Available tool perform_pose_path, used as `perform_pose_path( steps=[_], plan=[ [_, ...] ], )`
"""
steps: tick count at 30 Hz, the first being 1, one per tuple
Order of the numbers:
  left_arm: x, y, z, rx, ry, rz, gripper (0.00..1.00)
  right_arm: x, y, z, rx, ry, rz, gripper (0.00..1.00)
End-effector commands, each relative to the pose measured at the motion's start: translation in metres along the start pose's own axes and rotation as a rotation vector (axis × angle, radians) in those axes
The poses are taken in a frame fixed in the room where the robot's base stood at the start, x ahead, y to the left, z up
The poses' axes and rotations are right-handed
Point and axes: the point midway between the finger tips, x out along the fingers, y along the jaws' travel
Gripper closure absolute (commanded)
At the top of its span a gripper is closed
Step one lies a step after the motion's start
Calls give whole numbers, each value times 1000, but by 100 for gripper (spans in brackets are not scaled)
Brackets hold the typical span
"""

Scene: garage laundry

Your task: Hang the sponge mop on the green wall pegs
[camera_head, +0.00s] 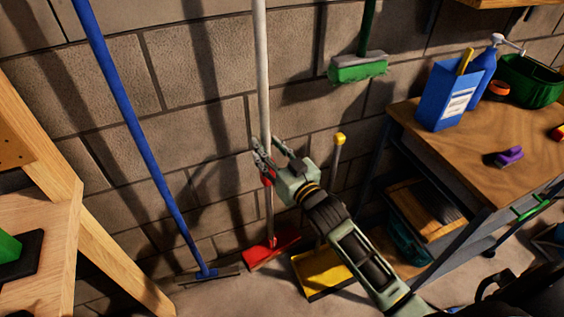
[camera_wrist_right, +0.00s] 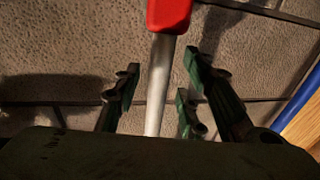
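A long pale pole (camera_head: 262,70) rises along the wall, with a red collar and a red head (camera_head: 271,249) on the floor below it. I cannot be sure that this is the sponge mop. My right gripper (camera_head: 268,155) is at the pole, just above the red collar. In the right wrist view the pole (camera_wrist_right: 158,85) passes between the spread fingers of the right gripper (camera_wrist_right: 157,98), with gaps beside it; the red collar (camera_wrist_right: 168,14) is at the top edge. No green wall pegs can be made out. My left gripper is not in view.
A blue-handled tool (camera_head: 142,135) leans at left beside a wooden bench (camera_head: 75,190). A green-headed tool (camera_head: 358,68) hangs on the wall. A yellow dustpan (camera_head: 318,272) stands on the floor. A workbench (camera_head: 460,165) at right holds a blue box (camera_head: 449,95) and bottles.

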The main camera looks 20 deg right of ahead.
Motion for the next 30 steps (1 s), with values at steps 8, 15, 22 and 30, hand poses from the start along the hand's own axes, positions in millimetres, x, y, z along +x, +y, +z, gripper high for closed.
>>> perform_pose_path(
  steps=[8,15,22,30],
  plan=[
    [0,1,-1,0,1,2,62,-57,0,1,0,-2,0,62],
    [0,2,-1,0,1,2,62,-92,0,0,1,1,0,62],
    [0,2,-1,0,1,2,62,-104,0,-2,0,4,0,62],
    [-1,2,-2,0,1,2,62,-105,6,40,1,-76,19,62]
  ],
)
